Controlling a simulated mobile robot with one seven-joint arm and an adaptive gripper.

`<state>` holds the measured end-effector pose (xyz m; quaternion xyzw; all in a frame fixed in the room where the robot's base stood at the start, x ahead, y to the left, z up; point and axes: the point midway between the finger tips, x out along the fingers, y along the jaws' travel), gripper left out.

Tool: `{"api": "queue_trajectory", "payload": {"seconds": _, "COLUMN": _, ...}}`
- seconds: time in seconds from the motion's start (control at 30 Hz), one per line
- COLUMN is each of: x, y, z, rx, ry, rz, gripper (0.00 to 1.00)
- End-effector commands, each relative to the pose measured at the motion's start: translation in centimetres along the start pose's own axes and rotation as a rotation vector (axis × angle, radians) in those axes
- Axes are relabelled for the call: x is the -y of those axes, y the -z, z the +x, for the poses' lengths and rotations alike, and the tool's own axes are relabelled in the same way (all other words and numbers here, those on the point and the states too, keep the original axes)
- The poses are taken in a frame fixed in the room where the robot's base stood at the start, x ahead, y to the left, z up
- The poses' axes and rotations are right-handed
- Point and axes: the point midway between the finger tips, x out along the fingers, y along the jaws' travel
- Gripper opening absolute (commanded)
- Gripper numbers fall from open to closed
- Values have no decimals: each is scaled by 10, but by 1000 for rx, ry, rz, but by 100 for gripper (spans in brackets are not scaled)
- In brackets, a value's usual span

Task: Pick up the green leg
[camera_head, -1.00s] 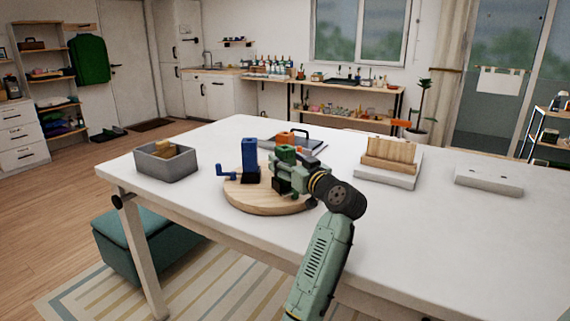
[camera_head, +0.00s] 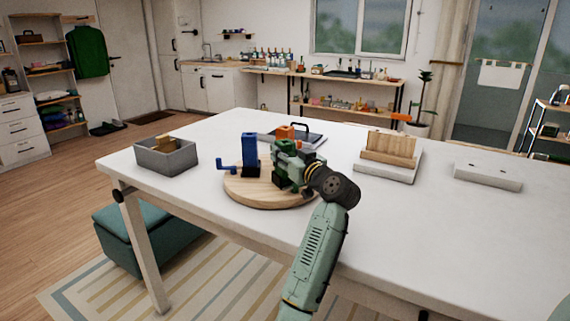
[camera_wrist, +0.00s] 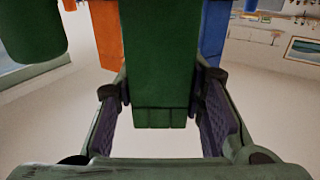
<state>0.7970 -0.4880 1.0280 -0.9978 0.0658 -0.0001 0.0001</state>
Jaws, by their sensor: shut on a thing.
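The green leg (camera_wrist: 158,55) stands upright between the two fingers of my gripper (camera_wrist: 160,103) in the wrist view, with a finger pad against each side. In the head view, my gripper (camera_head: 287,168) is at the right part of the round wooden board (camera_head: 250,193) and hides much of the green leg (camera_head: 287,147). I cannot tell whether the leg's foot touches the board. The blue leg (camera_head: 250,152) stands upright on the board just left of my gripper, with a blue crank-like part (camera_head: 226,168) beside it.
An orange block (camera_head: 285,132) stands behind my gripper, near a dark flat tray with a handle. A grey bin (camera_head: 166,160) is at the left. A wooden rack on a white base (camera_head: 388,172) and a white bar (camera_head: 487,177) are at the right. The front right tabletop is clear.

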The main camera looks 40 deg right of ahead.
Motion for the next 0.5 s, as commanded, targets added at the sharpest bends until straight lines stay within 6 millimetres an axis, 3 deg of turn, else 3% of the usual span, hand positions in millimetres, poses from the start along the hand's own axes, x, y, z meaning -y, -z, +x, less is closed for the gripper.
{"api": "queue_trajectory", "payload": {"seconds": 0.3, "x": 0, "y": 1, "z": 0, "rx": -2, "ry": -1, "rz": 0, "gripper": 0}}
{"api": "queue_trajectory", "payload": {"seconds": 0.5, "x": 0, "y": 1, "z": 0, "rx": -2, "ry": -1, "rz": -1, "gripper": 0}}
